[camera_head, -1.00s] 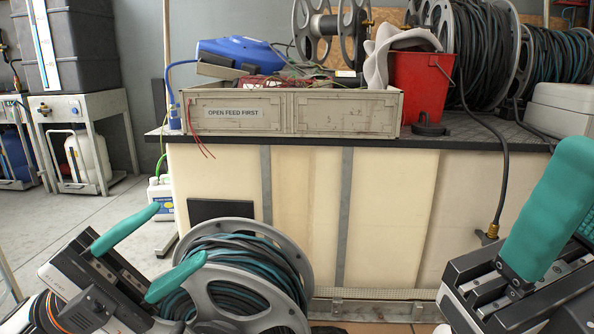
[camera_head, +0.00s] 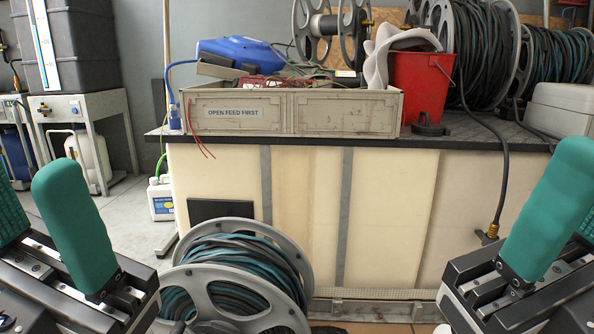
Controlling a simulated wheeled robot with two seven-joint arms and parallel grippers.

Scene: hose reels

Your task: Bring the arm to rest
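My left gripper (camera_head: 34,192) is at the lower left with its two teal fingers pointing up and a gap between them. Nothing is held there. My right gripper (camera_head: 580,190) is at the lower right edge, also with teal fingers pointing up. Its second finger shows only partly at the picture's edge, with a gap between the two and nothing seen in it. Both grippers are in front of the workbench and apart from it.
A hose reel (camera_head: 290,250) stands on the floor between my arms, close to the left gripper. The workbench (camera_head: 385,200) carries a crate (camera_head: 345,112), a red bucket (camera_head: 415,85) and larger hose reels (camera_head: 480,50). A hose hangs near my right gripper.

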